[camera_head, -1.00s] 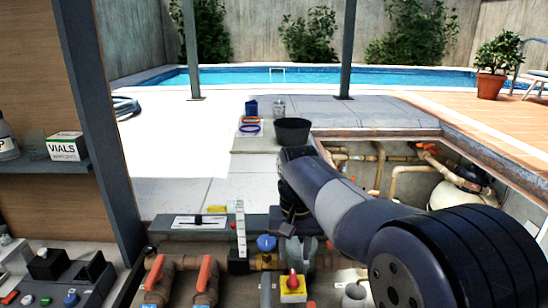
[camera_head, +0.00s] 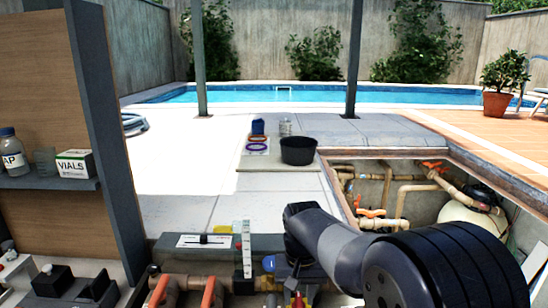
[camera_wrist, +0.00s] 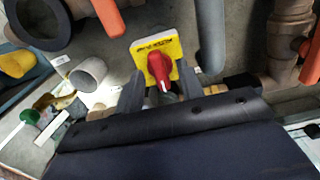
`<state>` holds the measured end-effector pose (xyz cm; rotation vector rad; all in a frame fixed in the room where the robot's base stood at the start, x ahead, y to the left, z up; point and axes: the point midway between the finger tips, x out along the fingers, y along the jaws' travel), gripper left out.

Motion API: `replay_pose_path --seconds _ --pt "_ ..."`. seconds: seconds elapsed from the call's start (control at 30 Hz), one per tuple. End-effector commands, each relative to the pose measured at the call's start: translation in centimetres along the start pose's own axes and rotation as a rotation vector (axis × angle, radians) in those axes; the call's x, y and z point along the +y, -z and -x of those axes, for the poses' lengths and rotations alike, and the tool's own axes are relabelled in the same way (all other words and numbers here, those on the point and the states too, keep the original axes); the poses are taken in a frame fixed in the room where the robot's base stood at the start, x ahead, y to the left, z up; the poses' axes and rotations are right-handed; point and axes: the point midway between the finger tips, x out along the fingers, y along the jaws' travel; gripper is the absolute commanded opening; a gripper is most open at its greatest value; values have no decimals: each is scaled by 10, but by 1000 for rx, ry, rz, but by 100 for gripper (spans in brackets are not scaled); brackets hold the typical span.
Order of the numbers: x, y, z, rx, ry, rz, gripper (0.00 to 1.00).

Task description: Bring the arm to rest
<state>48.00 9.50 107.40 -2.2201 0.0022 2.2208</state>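My arm (camera_head: 335,245) reaches forward and bends down at its wrist, over the pipework at the bottom of the head view. In the wrist view my gripper (camera_wrist: 158,92) shows two dark fingers standing apart. A yellow plate with a red rotary knob (camera_wrist: 160,75) shows in line with the gap between the fingers, beyond their tips. I see nothing held. I cannot tell how far the fingertips are from the plate. In the head view the fingers are mostly hidden near the lower edge.
Orange-handled valves (camera_head: 210,292) stand left of the wrist. An upright white strip (camera_head: 247,250) stands close by. A shelf (camera_head: 50,186) with bottle and vials box is at left. A black bucket (camera_head: 298,151) sits on paving beyond. An open pipe pit (camera_head: 400,190) lies right.

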Motion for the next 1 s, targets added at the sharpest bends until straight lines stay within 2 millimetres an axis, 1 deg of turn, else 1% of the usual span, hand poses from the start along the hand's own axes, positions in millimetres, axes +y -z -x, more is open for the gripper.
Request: replay_pose_path --seconds 0.17,0.6,0.7,1.0 --pt "0 1 20 4 1 -9 36" --pt "0 1 107 4 1 -10 36" --pt "0 -1 84 -7 -2 -10 36" --pt "0 -1 24 -5 -1 -9 36"
